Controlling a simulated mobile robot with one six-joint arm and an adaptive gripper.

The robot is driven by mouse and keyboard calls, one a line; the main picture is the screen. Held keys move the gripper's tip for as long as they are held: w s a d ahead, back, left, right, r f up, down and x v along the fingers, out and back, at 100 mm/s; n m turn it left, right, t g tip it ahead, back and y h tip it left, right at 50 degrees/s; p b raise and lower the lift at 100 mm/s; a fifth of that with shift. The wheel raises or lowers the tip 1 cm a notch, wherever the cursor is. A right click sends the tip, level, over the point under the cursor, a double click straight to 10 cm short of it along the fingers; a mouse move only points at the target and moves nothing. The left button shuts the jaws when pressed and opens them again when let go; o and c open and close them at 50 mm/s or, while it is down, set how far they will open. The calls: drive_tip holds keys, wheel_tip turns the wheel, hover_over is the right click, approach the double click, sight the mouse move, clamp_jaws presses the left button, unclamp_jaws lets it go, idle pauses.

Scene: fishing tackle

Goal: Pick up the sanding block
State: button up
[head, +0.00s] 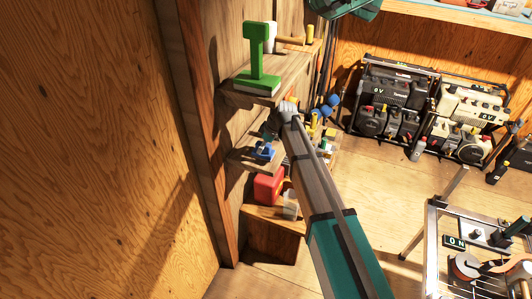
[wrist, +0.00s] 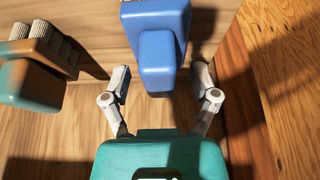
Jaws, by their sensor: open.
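A blue block with a raised, rounded upper part (wrist: 157,52), which looks like the sanding block, sits on a wooden shelf. In the head view the blue block (head: 263,151) is on the middle shelf at the wall. My gripper (wrist: 161,78) is open, with one finger to each side of the block's near end in the wrist view. I see no clear contact, and the fingers look empty. In the head view my arm reaches to this shelf and its end covers part of it; the fingertips are hard to make out there.
A teal and wooden item with grey ribbed parts (wrist: 45,65) lies left of the block. A wooden upright (wrist: 270,80) stands close on the right. A green T-shaped tool (head: 259,65) is on the shelf above. A red container (head: 268,187) is below.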

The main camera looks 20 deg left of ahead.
idle(0.3)
clamp_jaws()
drive_tip(key=shift+r, duration=0.15)
idle(0.4)
drive_tip(key=shift+r+p, duration=0.3)
drive_tip(key=shift+p, duration=0.1)
drive_tip(key=s+d, duration=0.1)
drive_tip(key=d, duration=1.7)
drive_tip(key=shift+s, duration=0.25)
drive_tip(key=shift+f, duration=0.1)
